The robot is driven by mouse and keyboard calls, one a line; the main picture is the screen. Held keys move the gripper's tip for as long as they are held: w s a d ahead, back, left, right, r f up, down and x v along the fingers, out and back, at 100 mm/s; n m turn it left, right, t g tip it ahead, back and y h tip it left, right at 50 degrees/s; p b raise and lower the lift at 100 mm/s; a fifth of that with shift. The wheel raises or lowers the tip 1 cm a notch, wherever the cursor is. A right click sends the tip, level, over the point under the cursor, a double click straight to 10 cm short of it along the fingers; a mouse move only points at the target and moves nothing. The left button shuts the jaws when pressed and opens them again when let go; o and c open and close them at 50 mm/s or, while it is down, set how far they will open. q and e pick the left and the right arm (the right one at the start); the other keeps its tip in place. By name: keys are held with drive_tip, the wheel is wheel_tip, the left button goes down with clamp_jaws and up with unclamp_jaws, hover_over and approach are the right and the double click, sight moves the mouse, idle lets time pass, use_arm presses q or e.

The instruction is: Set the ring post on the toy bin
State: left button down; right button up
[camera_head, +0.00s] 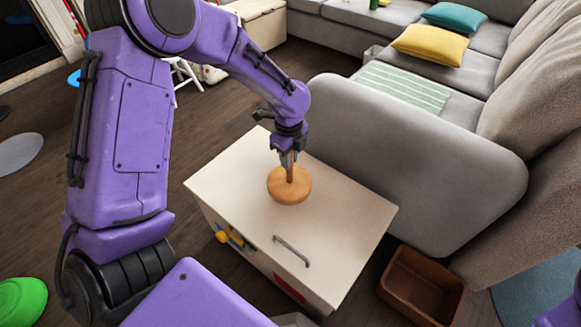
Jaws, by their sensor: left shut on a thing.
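The ring post (289,186) is a round orange-brown wooden base with a thin upright post. It is over the middle of the white top of the toy bin (345,212); I cannot tell whether its base touches the top. My left gripper (289,163) points down and is shut on the upper part of the post, hiding its tip. The toy bin is a pale box with a grey handle (291,251) near its front edge. My right gripper is not in view.
A grey sofa (425,165) with cushions stands close behind and right of the bin. A brown woven basket (421,287) sits on the floor at the lower right. A green object (22,301) lies at the lower left. The bin top around the ring post is clear.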

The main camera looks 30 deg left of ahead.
use_arm(q)
drive_tip(key=shift+w+a+f, duration=0.15)
drive_tip(key=shift+w+f, duration=0.4)
drive_tip(key=shift+f, duration=0.15)
drive_tip(key=f+b, duration=0.1)
drive_tip(key=f, duration=0.2)
drive_tip(key=shift+w+a+f+b, duration=0.1)
drive_tip(key=shift+w+f+b, duration=0.1)
drive_tip(key=shift+f+b, duration=0.15)
drive_tip(key=shift+r, duration=0.15)
drive_tip(key=c, duration=1)
unclamp_jaws()
drive_tip(key=shift+s, duration=0.1)
wheel_tip(320, 180, up, 12)
drive_tip(key=p, duration=0.4)
